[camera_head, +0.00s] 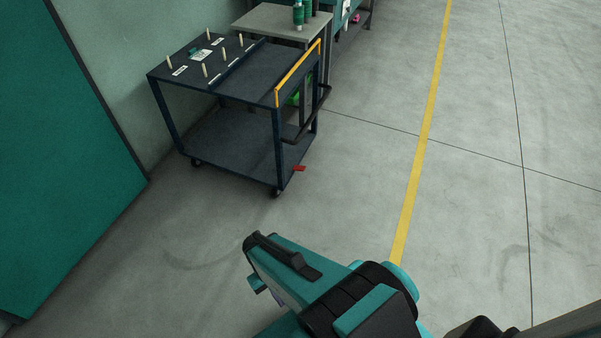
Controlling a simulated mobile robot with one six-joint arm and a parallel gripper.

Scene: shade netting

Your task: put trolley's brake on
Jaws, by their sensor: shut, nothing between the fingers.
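The dark blue two-shelf trolley (223,139) stands by the wall at the upper left, with black casters on the floor. A small red brake pedal (300,168) sticks out low at its near right corner, close to a caster (277,192). The pedal's exact tilt is too small to tell. My gripper (254,243), teal and black, is at the bottom middle, shut and empty. In the picture it lies below the trolley, well apart from the pedal.
Pale pegs (206,70) and labels are on the trolley's top. A grey table (270,22) with green bottles (298,14) stands behind it. A teal panel (60,170) borders the left. The concrete floor right of the trolley is clear, crossed by a yellow line (420,160).

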